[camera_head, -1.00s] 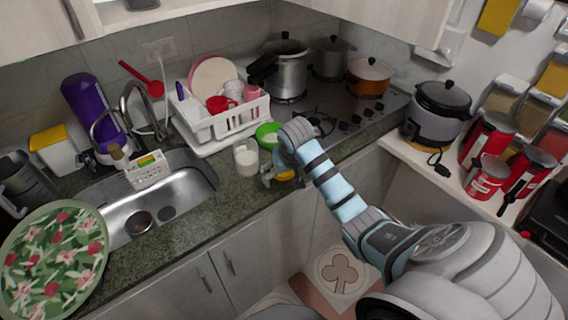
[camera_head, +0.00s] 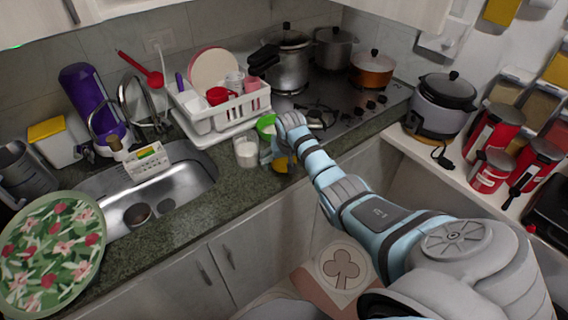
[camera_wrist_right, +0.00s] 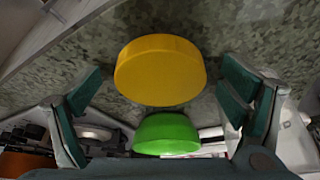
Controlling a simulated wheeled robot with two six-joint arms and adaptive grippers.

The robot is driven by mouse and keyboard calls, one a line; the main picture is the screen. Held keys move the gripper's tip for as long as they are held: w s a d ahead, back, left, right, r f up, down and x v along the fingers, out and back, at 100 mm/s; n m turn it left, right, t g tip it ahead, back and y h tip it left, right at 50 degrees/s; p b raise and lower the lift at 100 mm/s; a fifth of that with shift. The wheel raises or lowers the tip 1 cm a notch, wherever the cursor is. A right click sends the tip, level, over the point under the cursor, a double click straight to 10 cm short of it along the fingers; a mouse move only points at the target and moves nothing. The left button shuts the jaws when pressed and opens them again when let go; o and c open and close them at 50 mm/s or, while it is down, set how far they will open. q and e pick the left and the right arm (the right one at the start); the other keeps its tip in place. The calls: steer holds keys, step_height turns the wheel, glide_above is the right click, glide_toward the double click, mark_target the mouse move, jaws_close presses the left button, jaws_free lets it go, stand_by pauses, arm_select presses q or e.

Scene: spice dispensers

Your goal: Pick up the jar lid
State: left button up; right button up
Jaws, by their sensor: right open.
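A round yellow lid (camera_wrist_right: 160,70) lies on the green speckled counter (camera_wrist_right: 235,35) in the right wrist view. In the head view only a small yellow part (camera_head: 281,165) shows below my right gripper (camera_head: 276,156). My right gripper (camera_wrist_right: 163,88) is open, with one finger on each side of the yellow lid. A gap shows between each finger and the lid, and I cannot tell the height above it. A white open jar (camera_head: 246,153) stands on the counter just left of the gripper. My left gripper is not in view.
A bright green bowl-like thing (camera_wrist_right: 167,134) is close to the yellow lid; it also shows behind my wrist in the head view (camera_head: 265,125). A white dish rack (camera_head: 215,135) and the stove (camera_head: 345,112) stand behind. The sink (camera_head: 190,190) is at left.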

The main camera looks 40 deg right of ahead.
steer(key=shift+r, duration=0.1)
steer(key=c, duration=1)
steer(key=shift+r, duration=0.1)
